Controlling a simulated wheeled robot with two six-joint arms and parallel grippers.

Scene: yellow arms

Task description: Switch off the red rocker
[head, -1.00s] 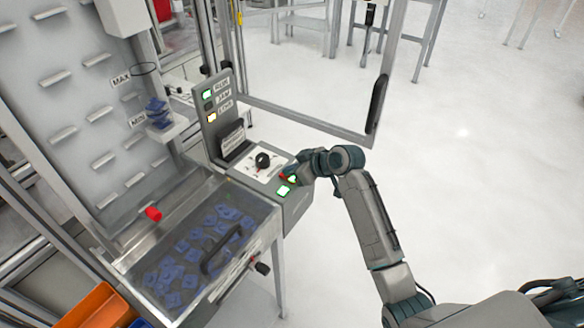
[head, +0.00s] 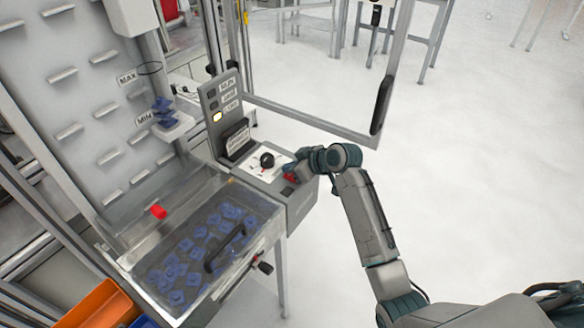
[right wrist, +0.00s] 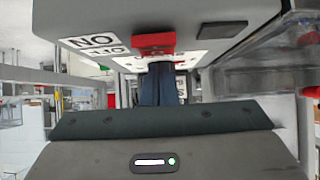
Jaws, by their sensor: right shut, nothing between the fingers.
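The red rocker (head: 290,178) is on the grey control box (head: 300,199) at the machine's front right corner. It also shows in the right wrist view (right wrist: 155,43), at the top centre. My right gripper (head: 294,168) is over the box beside the rocker, shut and empty. In the right wrist view its dark blue fingers (right wrist: 158,82) point at the rocker, with their tips right at its lower edge. I cannot tell whether they touch it. My left gripper is not in view.
A black knob (head: 267,160) sits on the white plate left of the rocker. A clear-lidded bin (head: 262,212) with blue parts and a black handle is to the left. A door frame (head: 310,122) stands behind. The floor at right is open.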

